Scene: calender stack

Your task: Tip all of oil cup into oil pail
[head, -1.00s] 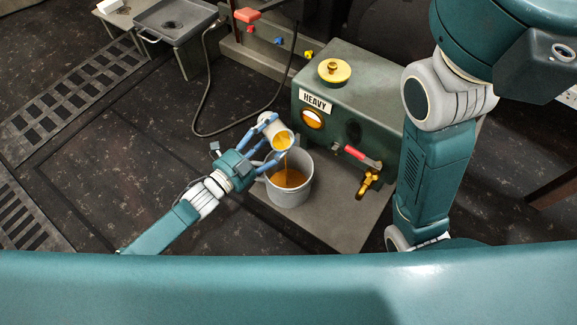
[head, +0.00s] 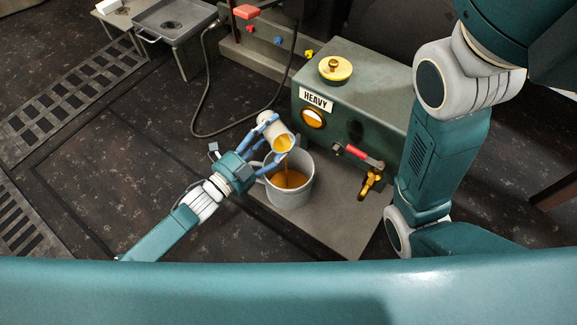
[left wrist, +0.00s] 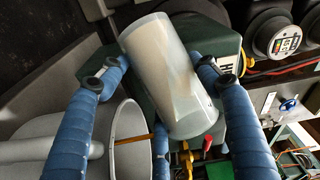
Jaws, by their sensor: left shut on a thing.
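The oil cup (head: 272,127) is a pale cup held tilted in my left gripper (head: 268,139), above the oil pail. Its mouth faces down toward the pail, amber oil shows inside it, and a thin stream runs from its lip. The oil pail (head: 291,194) is a grey bucket standing on a low plinth, with amber oil in it. In the left wrist view the cup (left wrist: 165,75) sits between blue fingers, and the pail (left wrist: 125,125) is at lower left with the oil stream crossing its mouth. My right gripper is out of view; only my right arm shows.
A green tank (head: 365,95) labelled HEAVY, with a yellow cap (head: 335,69), stands behind the pail. A brass tap with a red lever (head: 364,158) juts out right of the pail. A grey tray (head: 174,20) sits at upper left. Dark floor left of the plinth is clear.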

